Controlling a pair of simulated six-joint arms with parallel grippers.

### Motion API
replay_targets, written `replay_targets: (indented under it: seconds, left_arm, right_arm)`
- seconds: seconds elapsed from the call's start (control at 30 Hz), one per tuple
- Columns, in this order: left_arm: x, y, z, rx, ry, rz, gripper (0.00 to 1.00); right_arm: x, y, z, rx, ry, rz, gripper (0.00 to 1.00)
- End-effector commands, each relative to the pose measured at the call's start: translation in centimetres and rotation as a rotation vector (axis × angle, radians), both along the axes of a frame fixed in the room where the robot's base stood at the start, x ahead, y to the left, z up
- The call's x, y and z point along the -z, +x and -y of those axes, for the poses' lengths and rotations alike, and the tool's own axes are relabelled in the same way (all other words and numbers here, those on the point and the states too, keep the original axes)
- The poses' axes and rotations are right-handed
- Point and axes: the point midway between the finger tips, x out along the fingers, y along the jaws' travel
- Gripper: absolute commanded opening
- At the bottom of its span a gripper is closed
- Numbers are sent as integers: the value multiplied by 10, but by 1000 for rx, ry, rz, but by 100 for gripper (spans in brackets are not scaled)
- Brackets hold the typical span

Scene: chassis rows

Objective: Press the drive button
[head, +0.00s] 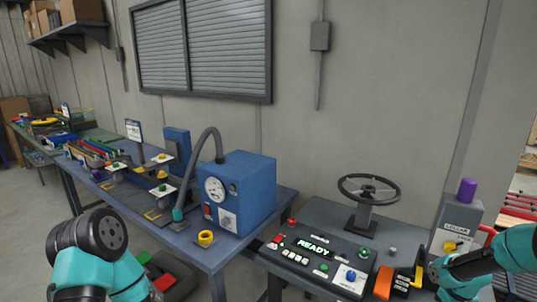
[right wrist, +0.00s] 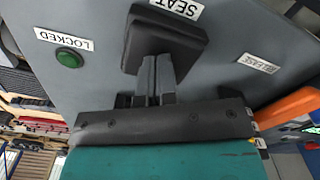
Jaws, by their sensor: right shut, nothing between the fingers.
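A dark control console (head: 262,256) with a lit READY display (head: 313,247) stands on the right-hand bench in the head view. It carries several buttons, including a red button (head: 292,222), a green button (head: 365,252) and a blue button on a white plate (head: 350,276). I cannot read which one is the drive button. My right gripper (right wrist: 157,62) is shut and empty, with its fingertips at a black block (right wrist: 168,36) labelled SEAT on a grey panel; I cannot tell whether they touch. My left arm shows at lower left in the head view, but its gripper does not.
The grey panel also has a green button (right wrist: 69,58) labelled LOCKED. A steering wheel (head: 368,188) stands behind the console. A blue machine (head: 250,180) with a gauge and hose is on the left bench. An orange block (head: 383,283) sits right of the console.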

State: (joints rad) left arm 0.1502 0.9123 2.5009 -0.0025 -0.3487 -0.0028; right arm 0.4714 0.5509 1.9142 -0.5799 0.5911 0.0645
Motion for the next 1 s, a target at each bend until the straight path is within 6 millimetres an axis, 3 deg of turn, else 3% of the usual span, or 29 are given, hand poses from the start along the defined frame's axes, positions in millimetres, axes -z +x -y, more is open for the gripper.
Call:
replay_targets:
  seconds: [0.3, 0.77, 1.0]
  left_arm:
    - [0, 0, 0, 0, 0, 0, 43]
    - [0, 0, 0, 0, 0, 0, 0]
    - [0, 0, 0, 0, 0, 0, 0]
  right_arm:
    - [7, 0, 0, -1, 0, -2, 0]
    - [7, 0, 0, -1, 0, -2, 0]
    - [7, 0, 0, -1, 0, -2, 0]
